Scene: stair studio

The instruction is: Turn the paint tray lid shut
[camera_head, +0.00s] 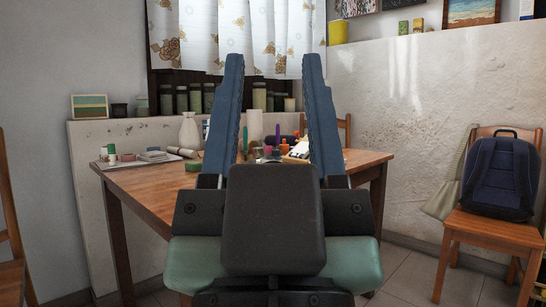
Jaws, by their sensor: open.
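My gripper (274,62) fills the middle of the head view. Its two long blue fingers point forward and stand wide apart, with nothing between them. Beyond it is the wooden table (150,187). A small pale item with dark patches (299,150) lies on the table, seen between the fingers beside the right one; it may be the paint tray, but it is too small to tell. I cannot make out its lid. The right finger and the gripper body hide part of the table top around it.
Bottles, a white vase (189,131), books (156,156) and small coloured pots crowd the table's back and left. A low wall stands behind. A wooden chair with a dark blue backpack (501,174) stands at the right. Another chair edges in at the far left.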

